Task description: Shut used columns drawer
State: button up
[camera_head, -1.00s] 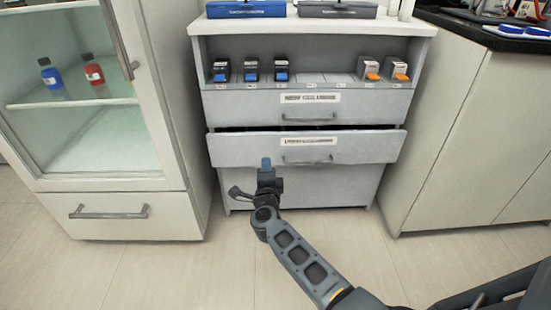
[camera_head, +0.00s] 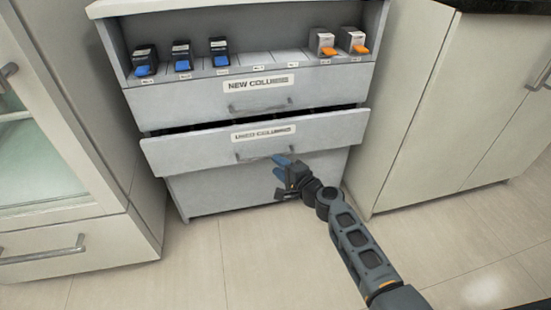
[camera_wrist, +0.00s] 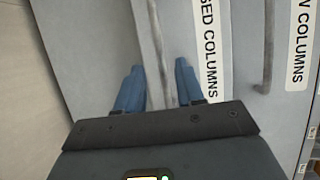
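The used columns drawer (camera_head: 190,155) is the grey drawer with the "USED COLUMNS" label (camera_head: 263,133). It stands partly open, with a dark gap above its front. Its bar handle (camera_head: 252,156) is below the label. My gripper (camera_head: 284,160) is in front of this drawer, near the right end of the handle. In the wrist view, its two blue fingers (camera_wrist: 158,82) are spread apart, and the handle (camera_wrist: 157,35) shows between them. I cannot tell whether the fingers touch it. The drawer's inside is mostly hidden.
The new columns drawer (camera_head: 190,104) above looks shut. The shelf over it holds several column boxes with blue or orange parts (camera_head: 183,57). A glass-door cabinet (camera_head: 50,170) stands left, a pale cabinet (camera_head: 430,110) right. The floor (camera_head: 200,265) in front is clear.

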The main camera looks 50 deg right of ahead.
aim_at(267, 158)
jog(key=b+x, duration=0.1)
jog(key=x, duration=0.4)
jog(key=shift+w, duration=0.4)
jog(key=shift+c, duration=0.2)
grip_shut()
